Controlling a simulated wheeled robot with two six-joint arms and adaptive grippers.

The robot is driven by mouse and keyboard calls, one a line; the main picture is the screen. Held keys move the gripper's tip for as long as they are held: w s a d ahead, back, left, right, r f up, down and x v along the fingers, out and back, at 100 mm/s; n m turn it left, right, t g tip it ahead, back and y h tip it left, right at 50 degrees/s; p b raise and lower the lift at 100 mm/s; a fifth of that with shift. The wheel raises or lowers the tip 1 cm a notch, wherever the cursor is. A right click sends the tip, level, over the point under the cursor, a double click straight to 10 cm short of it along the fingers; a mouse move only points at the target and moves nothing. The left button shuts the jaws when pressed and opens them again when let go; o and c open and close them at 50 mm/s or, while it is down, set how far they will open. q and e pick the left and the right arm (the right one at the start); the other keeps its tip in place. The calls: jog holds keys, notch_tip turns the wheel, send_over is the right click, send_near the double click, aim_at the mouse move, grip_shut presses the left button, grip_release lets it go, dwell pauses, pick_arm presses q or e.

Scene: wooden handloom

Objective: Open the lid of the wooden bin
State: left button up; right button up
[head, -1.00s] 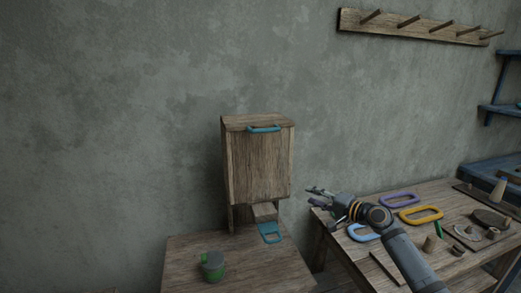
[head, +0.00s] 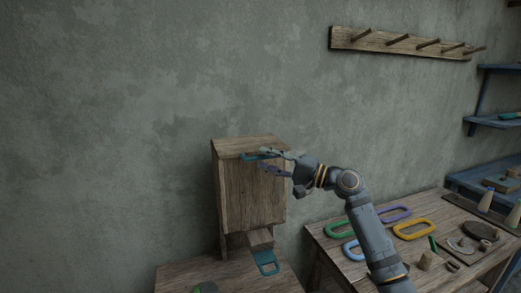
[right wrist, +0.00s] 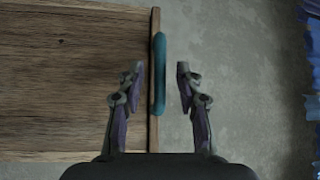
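The wooden bin (head: 252,195) stands on a wooden table against the wall, upright. Its lid (head: 240,144) lies flat on top, closed, with a teal handle (head: 250,156) at the front edge. In the right wrist view the handle (right wrist: 160,75) runs between the two fingers, apart from both. My right gripper (head: 268,161) is at the front top of the bin, open around the handle; it also shows in the right wrist view (right wrist: 160,85). My left gripper is in neither view.
A teal scoop-like piece (head: 266,262) lies below the bin's opening. The right table holds a yellow ring (head: 413,230), a purple ring (head: 396,214) and small wooden parts. A peg rack (head: 400,43) hangs above.

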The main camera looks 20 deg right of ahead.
jog(key=shift+p+x, duration=0.3)
jog(key=shift+x, duration=0.9)
jog(key=shift+c, duration=0.3)
grip_shut()
